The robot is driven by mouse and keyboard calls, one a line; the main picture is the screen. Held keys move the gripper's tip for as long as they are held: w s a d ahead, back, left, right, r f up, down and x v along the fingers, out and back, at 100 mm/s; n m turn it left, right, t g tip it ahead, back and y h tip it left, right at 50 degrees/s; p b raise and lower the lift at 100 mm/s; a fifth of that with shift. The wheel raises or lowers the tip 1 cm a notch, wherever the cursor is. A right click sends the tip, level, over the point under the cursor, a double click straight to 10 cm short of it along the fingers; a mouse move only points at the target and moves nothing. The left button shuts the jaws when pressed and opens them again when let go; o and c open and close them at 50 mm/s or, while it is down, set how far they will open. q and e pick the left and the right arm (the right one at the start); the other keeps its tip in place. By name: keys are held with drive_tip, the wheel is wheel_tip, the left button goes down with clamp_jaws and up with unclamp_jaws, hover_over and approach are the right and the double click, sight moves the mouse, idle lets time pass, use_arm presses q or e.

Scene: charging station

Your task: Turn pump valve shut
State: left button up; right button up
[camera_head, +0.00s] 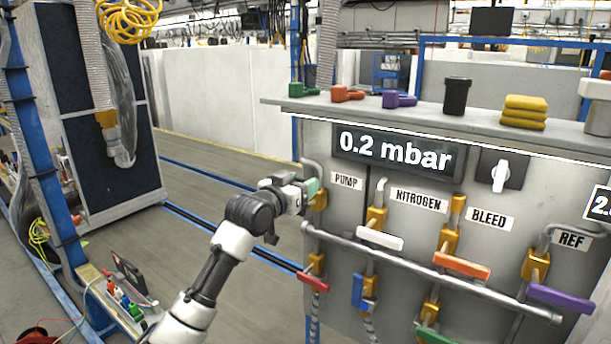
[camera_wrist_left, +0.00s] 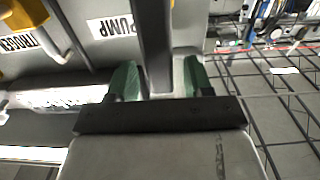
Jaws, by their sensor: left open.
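The pump valve's brass body (camera_head: 319,200) is on the grey panel below the PUMP label (camera_head: 347,181), which also shows in the left wrist view (camera_wrist_left: 116,27). In the head view its handle cannot be made out behind my gripper. My left gripper (camera_head: 311,188) is beside the valve, at the panel's left edge. In the left wrist view its green fingertips (camera_wrist_left: 160,79) are apart. A dark grey bar (camera_wrist_left: 154,40) lies between them, and I cannot tell whether they touch it. It may be the pump handle. My right gripper is not in view.
White (camera_head: 380,238), orange (camera_head: 462,265), purple (camera_head: 565,299) and red (camera_head: 313,282) handles stick out nearby. The display (camera_head: 396,154) reads 0.2 mbar.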

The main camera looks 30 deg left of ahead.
use_arm(q)
drive_tip(key=shift+w+d, duration=0.1)
drive_tip(key=shift+w, duration=0.85)
clamp_jaws()
